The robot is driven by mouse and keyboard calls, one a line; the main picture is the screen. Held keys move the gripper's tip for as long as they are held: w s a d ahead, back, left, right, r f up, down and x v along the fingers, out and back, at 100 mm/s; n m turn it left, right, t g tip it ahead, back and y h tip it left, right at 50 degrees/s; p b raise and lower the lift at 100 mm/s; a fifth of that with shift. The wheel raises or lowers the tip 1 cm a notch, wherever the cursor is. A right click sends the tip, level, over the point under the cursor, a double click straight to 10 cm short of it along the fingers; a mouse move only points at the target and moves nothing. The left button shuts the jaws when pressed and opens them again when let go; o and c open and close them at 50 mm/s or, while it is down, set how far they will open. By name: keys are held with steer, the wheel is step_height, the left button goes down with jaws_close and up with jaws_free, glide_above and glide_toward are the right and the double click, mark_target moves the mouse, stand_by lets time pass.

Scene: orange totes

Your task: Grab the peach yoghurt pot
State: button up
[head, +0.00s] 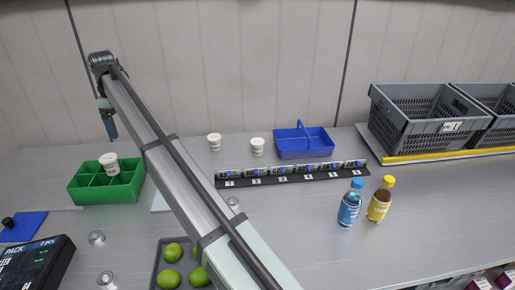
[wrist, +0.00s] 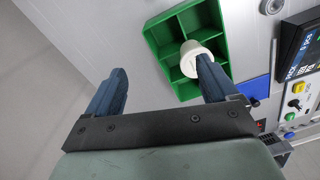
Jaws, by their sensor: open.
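Three white pots show in the head view. One pot (head: 109,162) is in the green divided crate (head: 88,197) at left, tilted. A second pot (head: 214,141) and a third pot (head: 257,146) stand on the table near the back wall. The labels are too small to tell which is peach. My gripper (head: 110,132) is open and empty, up and behind the green crate. In the wrist view, my gripper (wrist: 160,66) has its right finger overlapping the white pot (wrist: 189,66) in the crate (wrist: 158,42); I cannot tell contact.
A blue basket (head: 318,145) stands behind a numbered black rail (head: 290,178). Blue (head: 349,208) and yellow-capped (head: 378,205) bottles stand at right. A dark tray (head: 163,258) holds green fruit. Grey crates (head: 420,122) sit back right. A panel (head: 38,262) is front left. My arm crosses the middle.

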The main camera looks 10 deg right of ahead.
steer(key=w+d+f+m, duration=0.1)
steer(key=w+d, duration=0.3)
steer(key=d, duration=0.3)
steer(key=w+d+m, duration=0.1)
steer(key=w+d, duration=0.3)
steer(key=d, duration=0.2)
steer(key=m, duration=1.9)
glide_above(257, 141)
step_height(257, 141, down, 5)
step_height(257, 141, down, 14)
steer(key=m, duration=1.1)
steer(key=shift+w+f, duration=0.1)
steer(key=shift+f, duration=0.05)
steer(key=c, duration=1.1)
